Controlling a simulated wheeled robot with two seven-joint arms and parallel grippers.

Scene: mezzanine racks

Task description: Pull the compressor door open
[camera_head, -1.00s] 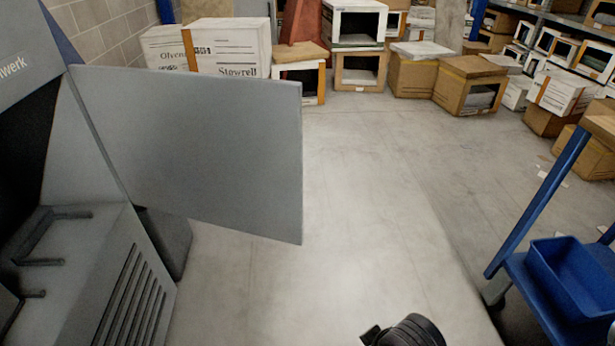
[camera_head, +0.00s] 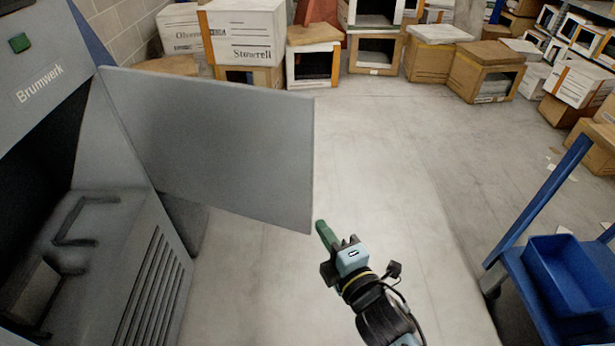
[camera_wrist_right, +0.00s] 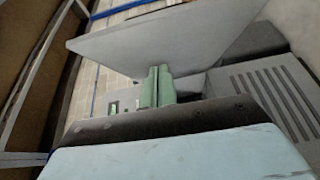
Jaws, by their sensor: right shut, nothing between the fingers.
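The compressor door (camera_head: 210,145) is a flat grey panel standing swung out from the grey compressor housing (camera_head: 160,275), which shows an open dark bay on the left. My right gripper (camera_head: 321,228) is just past the lower right corner of the door, its green fingers together and empty. In the right wrist view the green fingertips (camera_wrist_right: 158,72) are shut and overlap the lower edge of the door (camera_wrist_right: 150,38); I cannot tell whether they touch it. My left gripper is not in view.
A blue cart with a blue bin (camera_head: 565,275) stands at the right. Cardboard and white boxes (camera_head: 375,50) line the back. The concrete floor (camera_head: 390,170) between the door and the cart is clear.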

